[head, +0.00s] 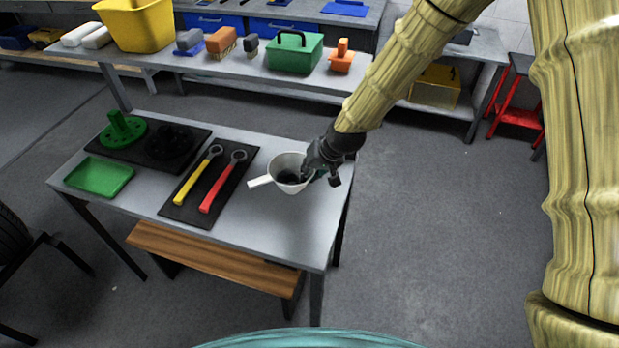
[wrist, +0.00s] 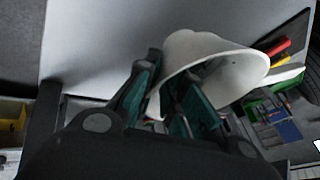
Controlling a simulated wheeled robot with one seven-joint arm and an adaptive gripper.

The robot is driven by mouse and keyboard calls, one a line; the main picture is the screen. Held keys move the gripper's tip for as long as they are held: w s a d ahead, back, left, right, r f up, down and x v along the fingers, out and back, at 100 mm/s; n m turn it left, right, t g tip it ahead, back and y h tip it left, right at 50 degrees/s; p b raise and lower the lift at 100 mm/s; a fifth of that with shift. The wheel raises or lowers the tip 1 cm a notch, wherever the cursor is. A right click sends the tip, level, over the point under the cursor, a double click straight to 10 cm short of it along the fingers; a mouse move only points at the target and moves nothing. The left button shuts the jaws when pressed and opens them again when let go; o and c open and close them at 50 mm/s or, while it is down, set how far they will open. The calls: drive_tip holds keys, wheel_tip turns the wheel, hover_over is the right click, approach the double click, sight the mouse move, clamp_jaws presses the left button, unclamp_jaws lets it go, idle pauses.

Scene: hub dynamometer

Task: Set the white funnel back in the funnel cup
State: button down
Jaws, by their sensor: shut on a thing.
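The white funnel (head: 281,163) is at the right part of the near table, its wide mouth facing up and a pale stub pointing left. My gripper (head: 316,171) is at its right side, shut on the rim. In the wrist view the teal-padded fingers (wrist: 168,103) pinch the wall of the white funnel (wrist: 200,55). The inside of the funnel looks dark in the head view. I cannot tell whether the funnel touches the table. I cannot make out the funnel cup; it may be hidden by the funnel or my gripper.
On the table (head: 300,232) are a black mat with a yellow wrench (head: 198,175) and a red wrench (head: 222,182), a green tray (head: 99,177) and a green stepped hub (head: 122,128). The front right tabletop is clear. A back bench holds a green toolbox (head: 294,53).

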drive_tip(key=shift+f+p, duration=0.7)
drive_tip(key=shift+f, duration=1)
drive_tip(key=shift+f, duration=0.2)
drive_tip(key=c, duration=1.5)
unclamp_jaws()
drive_tip(key=shift+r, duration=0.1)
